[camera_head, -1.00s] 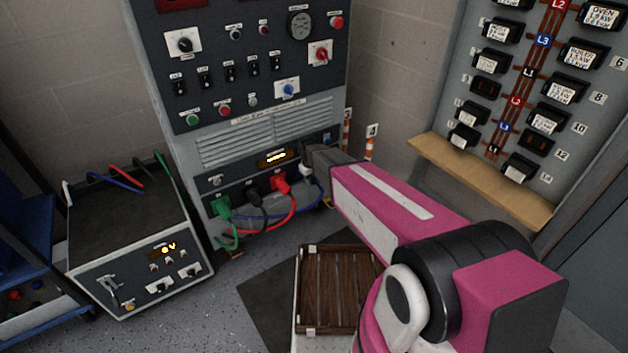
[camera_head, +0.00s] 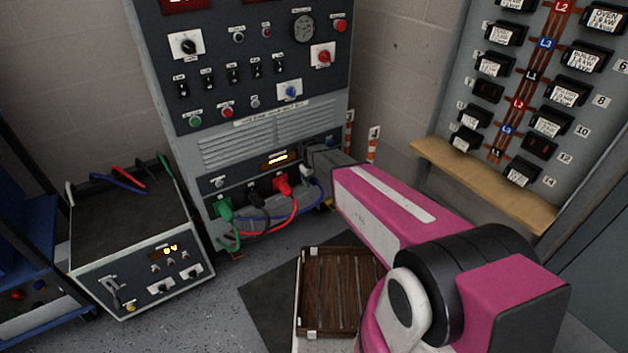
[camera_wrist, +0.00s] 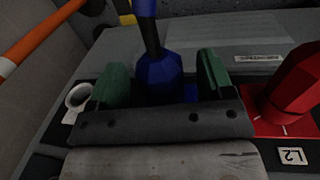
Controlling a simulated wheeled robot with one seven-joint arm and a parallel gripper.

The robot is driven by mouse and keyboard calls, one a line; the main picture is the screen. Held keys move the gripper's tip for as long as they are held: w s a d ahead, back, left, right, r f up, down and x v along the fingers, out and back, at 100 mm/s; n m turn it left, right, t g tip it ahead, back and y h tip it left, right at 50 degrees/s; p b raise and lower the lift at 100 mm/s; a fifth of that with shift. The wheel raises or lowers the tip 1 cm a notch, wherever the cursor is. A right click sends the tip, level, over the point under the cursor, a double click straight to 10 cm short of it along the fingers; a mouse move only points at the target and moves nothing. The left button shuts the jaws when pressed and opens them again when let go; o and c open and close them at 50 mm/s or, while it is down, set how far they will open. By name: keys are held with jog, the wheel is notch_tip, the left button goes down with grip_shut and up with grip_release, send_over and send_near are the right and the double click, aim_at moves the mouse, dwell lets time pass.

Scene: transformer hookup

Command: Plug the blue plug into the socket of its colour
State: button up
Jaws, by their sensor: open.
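The blue plug (camera_wrist: 158,78) is in the middle of the wrist view, its cable running up and away. My gripper (camera_wrist: 160,85) is open, its two green fingers on either side of the plug with visible gaps. A blue patch (camera_wrist: 191,92), likely the blue socket, shows beside the plug's base. The plug's lower end is hidden behind the gripper body, so how deep it sits cannot be seen. In the head view my gripper (camera_head: 318,156) is at the lower right of the cabinet front. It hides the plug there; the blue cable (camera_head: 316,198) hangs below.
The red plug (camera_wrist: 292,85) stands in its red socket close to the right finger. A white ring (camera_wrist: 78,97) is left of the fingers. Cables loop below the panel (camera_head: 215,190).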

jog(key=shift+o, duration=1)
jog(key=shift+r, duration=0.1)
jog(key=shift+s+a+r, duration=0.1)
jog(key=shift+a+r, duration=0.05)
jog(key=shift+r, duration=1)
jog(key=shift+s+a+r, duration=0.1)
jog(key=shift+r, duration=1)
jog(key=shift+s+a+r, duration=0.1)
jog(key=shift+a+r, duration=0.05)
jog(key=shift+r, duration=1)
jog(key=shift+r, duration=0.1)
notch_tip(320, 180, up, 10)
jog(key=a, duration=0.1)
jog(key=s+d+f+m, duration=0.1)
jog(key=s+d+m, duration=0.2)
jog(key=s+d, duration=0.7)
jog(key=s+d+f+m+y, duration=0.1)
jog(key=s+d+f+m, duration=0.1)
jog(key=s+d, duration=0.8)
jog(key=d+m, duration=0.1)
jog(key=d, duration=0.1)
jog(key=shift+s+d+m+g, duration=0.35)
jog(key=shift+d+m+g, duration=0.05)
